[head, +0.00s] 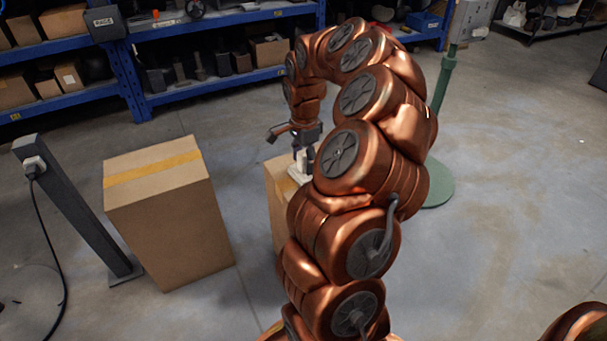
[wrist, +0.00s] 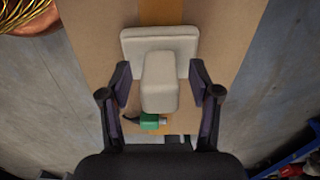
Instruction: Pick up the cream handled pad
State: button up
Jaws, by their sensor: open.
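The cream handled pad (wrist: 161,76) lies on top of a cardboard box (wrist: 227,40) in the wrist view. It has a wide flat base and a raised block-like handle pointing toward my gripper. My gripper (wrist: 160,88) is open, with one finger on each side of the handle and a small gap on both sides. In the head view my gripper (head: 306,155) points down over the box, and the pad (head: 299,172) shows as a small pale patch, partly hidden by my arm.
A small green object (wrist: 150,122) lies beside the handle's near end. Another taped cardboard box (head: 170,225) stands on the floor at left, next to a dark post (head: 75,205) with a cable. Blue shelves (head: 215,80) line the back. A green stand (head: 437,185) is behind my arm.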

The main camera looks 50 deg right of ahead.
aim_at(304, 152)
jog(key=shift+f, duration=0.3)
grip_shut()
dwell(0.3)
jog(key=shift+r, duration=0.15)
jog(key=shift+r, duration=0.3)
notch_tip(304, 152, up, 4)
jog(key=shift+f+p, duration=0.25)
jog(key=shift+p, duration=0.65)
jog(key=s+d+p, duration=0.1)
jog(key=s+d, duration=0.2)
jog(key=s, duration=0.4)
jog(key=s+d+p, duration=0.1)
jog(key=s+d, duration=0.2)
jog(key=s, duration=0.4)
jog(key=shift+s+d+r, duration=0.25)
jog(key=shift+d+r, duration=0.1)
